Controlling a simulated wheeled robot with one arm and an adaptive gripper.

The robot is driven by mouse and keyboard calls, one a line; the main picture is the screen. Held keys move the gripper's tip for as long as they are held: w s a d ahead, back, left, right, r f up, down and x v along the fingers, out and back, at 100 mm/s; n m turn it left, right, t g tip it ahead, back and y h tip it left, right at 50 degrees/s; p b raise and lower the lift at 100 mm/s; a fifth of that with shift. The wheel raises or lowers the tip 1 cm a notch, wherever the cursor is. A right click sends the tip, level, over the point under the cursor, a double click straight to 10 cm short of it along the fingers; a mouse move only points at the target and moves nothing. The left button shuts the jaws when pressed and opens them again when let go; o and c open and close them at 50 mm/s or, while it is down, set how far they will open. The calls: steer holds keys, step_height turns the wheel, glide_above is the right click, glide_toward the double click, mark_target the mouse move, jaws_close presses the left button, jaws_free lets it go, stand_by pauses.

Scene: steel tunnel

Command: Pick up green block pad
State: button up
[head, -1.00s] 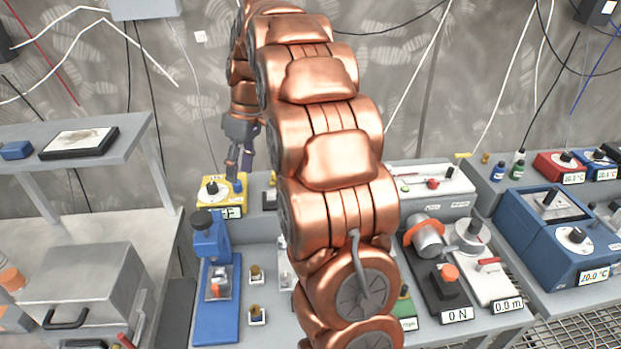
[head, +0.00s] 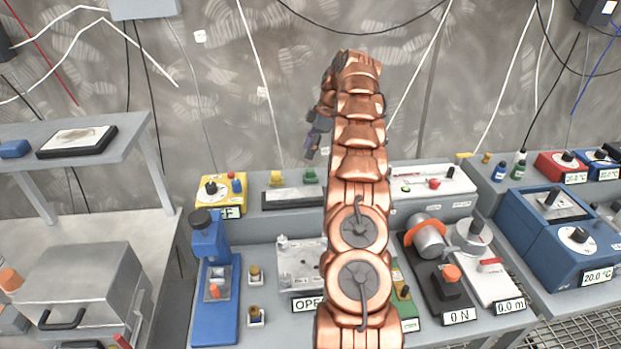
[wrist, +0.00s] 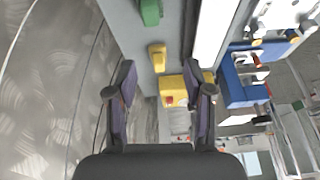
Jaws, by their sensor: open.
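My gripper (head: 313,148) hangs in front of the back wall, above the green block in the head view. In the wrist view my gripper (wrist: 163,82) is open and empty. The green block lies beyond its fingertips, not between them.
A yellow switch box (head: 222,190) stands left of the blocks on the ledge. A white box with a red knob (head: 433,182) stands to the right. A blue press (head: 212,270) and several devices fill the bench in front. The wall behind has hanging cables.

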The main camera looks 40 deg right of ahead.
mark_target(311, 170)
steer(key=shift+n, duration=0.4)
steer(key=shift+s+d+f+b, duration=0.1)
steer(key=shift+d+f+b, duration=0.25)
steer(key=shift+f, duration=0.4)
steer(key=shift+s+d+f+b, duration=0.1)
steer(key=shift+d+f+b, duration=0.15)
steer(key=shift+d+f, duration=0.4)
steer(key=shift+s+d+f+b, duration=0.1)
steer(key=shift+d+f+b, duration=0.15)
steer(key=shift+f, duration=0.65)
steer(key=shift+a+p+x, duration=0.15)
steer(key=shift+p+x, duration=0.45)
steer(key=shift+x, duration=0.15)
steer(key=shift+a+p+x, duration=0.15)
steer(key=shift+p+x, duration=0.4)
steer(key=shift+x, duration=0.25)
steer(key=shift+p+x, duration=0.3)
steer(key=shift+x, duration=0.65)
steer(key=c, duration=0.8)
